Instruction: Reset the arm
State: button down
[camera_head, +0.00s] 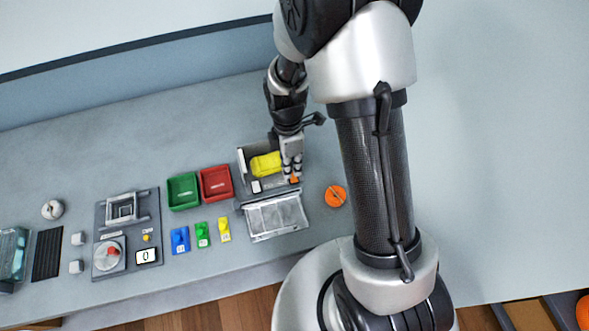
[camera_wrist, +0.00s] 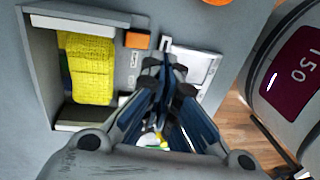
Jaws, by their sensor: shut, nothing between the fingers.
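My gripper (camera_head: 292,174) is at the right end of an open grey box (camera_head: 242,164), its fingers pointing down. In the wrist view my gripper (camera_wrist: 165,68) has its fingers together with nothing between them. A yellow textured bundle (camera_head: 265,164) lies in the box, to the left of the fingers and apart from them. The bundle also shows in the wrist view (camera_wrist: 90,70). A small orange block (camera_wrist: 137,41) sits at the box's edge close to the fingertips. My fingers and wrist hide part of the box.
A flat pale panel (camera_head: 275,216) lies in front of the box. Red (camera_head: 216,183) and green (camera_head: 183,191) trays stand to its left. An orange disc (camera_head: 335,196) lies to the right. A device with a dial (camera_head: 109,254) is farther left. The bench behind the box is clear.

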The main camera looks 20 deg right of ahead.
notch_tip(320, 180, up, 7)
jog(key=p, duration=0.1)
jog(key=shift+s+a+r+p, duration=0.2)
jog(key=shift+s+p, duration=0.1)
jog(key=shift+s, duration=0.1)
jog(key=s+d+r+m+t+b, duration=0.1)
jog(key=s+r+m+t, duration=0.2)
jog(key=s+r+m, duration=0.4)
jog(key=s+d+r+m+t+b, duration=0.1)
jog(key=s+r+m+t, duration=0.2)
jog(key=s+r+m, duration=0.4)
notch_tip(320, 180, up, 5)
jog(key=m, duration=0.4)
jog(key=shift+s+d+b, duration=0.25)
jog(key=shift+d+b, duration=0.1)
